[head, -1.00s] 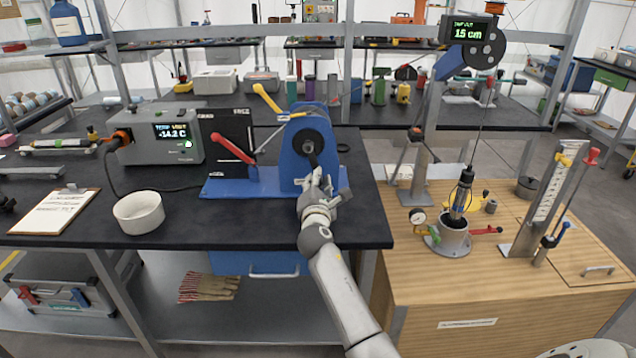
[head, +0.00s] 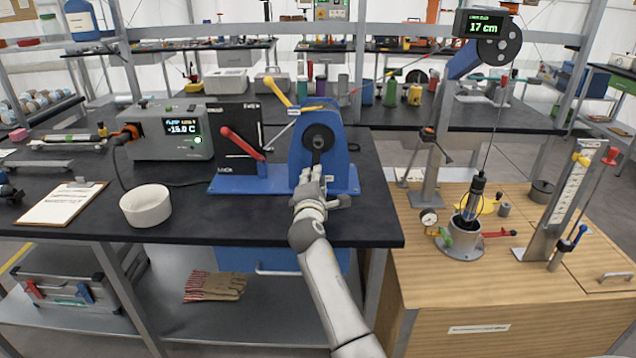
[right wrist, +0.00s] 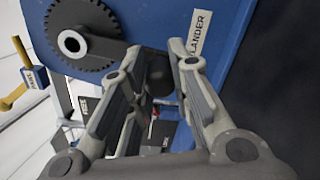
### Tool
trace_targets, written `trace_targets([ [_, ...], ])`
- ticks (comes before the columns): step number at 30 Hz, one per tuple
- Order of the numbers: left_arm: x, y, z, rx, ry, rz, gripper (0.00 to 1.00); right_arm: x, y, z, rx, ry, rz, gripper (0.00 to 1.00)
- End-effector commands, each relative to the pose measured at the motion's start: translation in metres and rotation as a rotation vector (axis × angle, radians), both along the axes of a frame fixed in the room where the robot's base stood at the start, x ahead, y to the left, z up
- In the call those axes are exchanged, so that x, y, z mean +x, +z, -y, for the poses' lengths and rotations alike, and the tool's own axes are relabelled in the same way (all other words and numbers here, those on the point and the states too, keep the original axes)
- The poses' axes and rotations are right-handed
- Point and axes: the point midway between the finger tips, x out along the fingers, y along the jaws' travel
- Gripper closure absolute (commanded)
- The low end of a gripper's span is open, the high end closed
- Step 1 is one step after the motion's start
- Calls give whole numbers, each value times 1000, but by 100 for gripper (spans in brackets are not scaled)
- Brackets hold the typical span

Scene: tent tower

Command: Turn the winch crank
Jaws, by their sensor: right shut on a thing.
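The blue winch (head: 297,150) stands on the black bench, with a dark drum disc at its hub. It has a red lever (head: 240,144) and a yellow lever (head: 272,96). My right gripper (head: 312,180) is at the crank below the hub, and its fingers hide most of the crank. In the right wrist view my right gripper (right wrist: 155,85) is shut on the dark crank knob (right wrist: 160,70), beside the winch's blue side plate (right wrist: 225,60) and toothed wheel (right wrist: 105,35). My left gripper is not in view.
A cable from the pulley (head: 498,45) holds a probe (head: 473,200) over a metal cup (head: 460,242) on the wooden bench. The display (head: 484,24) reads 17 cm. A white bowl (head: 146,206) and a clipboard (head: 62,203) lie left of the winch.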

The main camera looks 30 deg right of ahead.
Motion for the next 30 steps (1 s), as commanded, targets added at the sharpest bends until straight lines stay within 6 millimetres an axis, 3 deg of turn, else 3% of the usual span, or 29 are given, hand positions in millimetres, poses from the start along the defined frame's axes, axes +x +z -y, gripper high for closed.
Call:
trace_targets([
  [4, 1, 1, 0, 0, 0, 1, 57, 0, -2, 0, 2, -1, -6, 100],
  [5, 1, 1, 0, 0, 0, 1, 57, 0, -2, 0, 2, -1, -6, 78],
  [10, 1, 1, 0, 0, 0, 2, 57, 0, -2, 0, 0, 0, -5, 57],
  [23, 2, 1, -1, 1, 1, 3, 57, -5, -1, -4, -2, 1, -3, 57],
  [30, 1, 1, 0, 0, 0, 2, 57, -34, -1, -23, 0, 2, -4, 57],
])
